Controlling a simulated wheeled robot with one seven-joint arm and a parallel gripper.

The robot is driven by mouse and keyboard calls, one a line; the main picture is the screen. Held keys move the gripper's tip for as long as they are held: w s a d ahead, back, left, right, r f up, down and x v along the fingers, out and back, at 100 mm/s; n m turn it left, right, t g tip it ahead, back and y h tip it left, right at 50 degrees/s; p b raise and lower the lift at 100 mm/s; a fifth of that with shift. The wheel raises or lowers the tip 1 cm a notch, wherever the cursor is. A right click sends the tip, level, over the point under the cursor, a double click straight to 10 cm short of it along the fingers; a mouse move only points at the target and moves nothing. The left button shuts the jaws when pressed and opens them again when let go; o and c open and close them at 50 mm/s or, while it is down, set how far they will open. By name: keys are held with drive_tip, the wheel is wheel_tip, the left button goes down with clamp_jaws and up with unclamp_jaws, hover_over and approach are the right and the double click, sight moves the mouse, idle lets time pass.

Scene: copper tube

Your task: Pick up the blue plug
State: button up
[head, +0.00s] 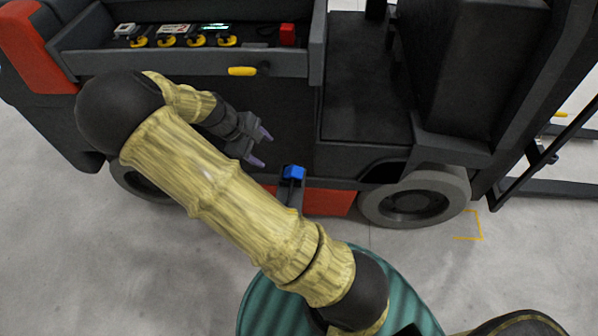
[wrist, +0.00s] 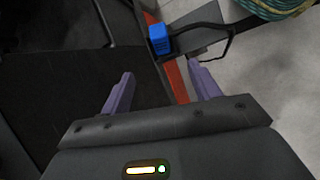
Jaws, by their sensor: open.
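The blue plug (head: 293,172) sits at the low front of the dark vehicle, on a dark mount above a red panel. It also shows in the wrist view (wrist: 159,39), near the top centre, beyond my fingertips. My gripper (head: 260,147) is open and empty, with two purple fingers. In the head view it is up and to the left of the plug, apart from it. In the wrist view the fingers (wrist: 161,72) stand wide apart and the plug appears in the direction of the gap between them.
The dark forklift-like vehicle (head: 290,135) fills the back, with a red button (head: 287,34) and a yellow handle (head: 242,71) above. A grey wheel (head: 415,197) is to the right of the plug. A dark cable (wrist: 232,35) runs beside the plug. Grey floor (head: 520,240) lies open at right.

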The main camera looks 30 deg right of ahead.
sight(292, 170)
drive_tip(key=x, duration=1.1)
drive_tip(key=shift+d+f+b, duration=0.15)
drive_tip(key=shift+b, duration=0.2)
drive_tip(key=shift+s, duration=0.1)
drive_tip(key=shift+s+d+x, duration=0.1)
drive_tip(key=shift+s+x, duration=0.05)
drive_tip(key=shift+x, duration=1.1)
drive_tip(key=shift+s+d+x, duration=0.15)
drive_tip(key=shift+x, duration=1.15)
drive_tip(key=c, duration=1)
wheel_tip(292, 170, up, 10)
drive_tip(key=shift+r+p, duration=0.15)
drive_tip(key=shift+p, duration=0.15)
clamp_jaws()
